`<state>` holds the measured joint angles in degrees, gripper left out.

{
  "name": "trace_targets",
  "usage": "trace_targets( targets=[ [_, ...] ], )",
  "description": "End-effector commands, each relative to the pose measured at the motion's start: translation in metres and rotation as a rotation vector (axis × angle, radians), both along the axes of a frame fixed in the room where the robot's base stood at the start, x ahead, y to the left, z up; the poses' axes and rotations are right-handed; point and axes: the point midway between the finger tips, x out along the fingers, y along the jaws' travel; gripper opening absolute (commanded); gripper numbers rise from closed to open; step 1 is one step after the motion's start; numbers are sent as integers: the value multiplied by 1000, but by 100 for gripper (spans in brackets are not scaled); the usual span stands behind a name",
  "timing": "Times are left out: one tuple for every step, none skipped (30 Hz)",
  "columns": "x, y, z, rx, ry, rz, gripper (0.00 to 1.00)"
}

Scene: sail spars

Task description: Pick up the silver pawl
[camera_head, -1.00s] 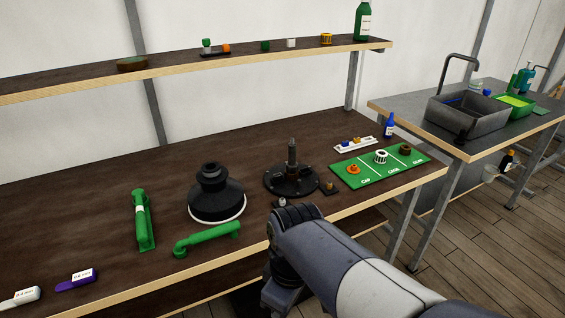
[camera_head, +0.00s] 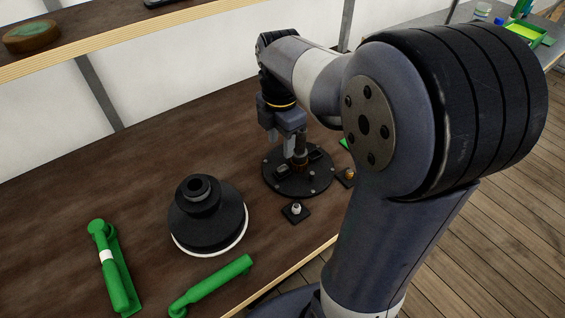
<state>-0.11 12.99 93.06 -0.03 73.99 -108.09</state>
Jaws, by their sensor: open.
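A small silver piece (camera_head: 296,208), which looks like the silver pawl, sits on a small dark square pad near the table's front edge. My gripper (camera_head: 287,148) points down over the round black base (camera_head: 283,184) with an upright spindle, behind and above the silver piece. Its jaws are open. One finger overlaps the spindle in the picture, and I cannot tell whether they touch. The jaws are apart from the silver piece. A similar brass-coloured piece (camera_head: 349,174) sits on another dark pad to the right, partly beside my arm.
A black stepped drum (camera_head: 205,215) with a white rim stands left of the base. Two green handles lie at left (camera_head: 113,265) and front (camera_head: 212,284). A shelf (camera_head: 110,30) runs above the table. My arm hides most of the right side.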

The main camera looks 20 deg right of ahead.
Motion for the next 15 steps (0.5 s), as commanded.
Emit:
trace_targets(
  targets=[
    [-1,0,-10,0,3,-1,42],
    [-1,0,-14,0,3,-1,42],
    [-1,0,-20,0,3,-2,42],
    [-1,0,-24,0,3,-2,42],
    [0,0,-27,0,2,-2,42],
    [-1,0,-29,1,1,-2,42],
    [-1,0,-31,1,1,-3,42],
    [-1,0,-33,1,1,-3,42],
    [-1,-1,-35,1,1,-3,42],
    [-1,-1,-38,1,1,-3,42],
    [-1,-2,-41,0,2,-3,42],
    [-1,-2,-47,0,3,-4,42],
    [-2,-3,-52,0,5,-4,42],
    [-1,-4,-57,1,4,-4,42],
    [-2,-5,-63,1,4,-4,42]
  ],
)
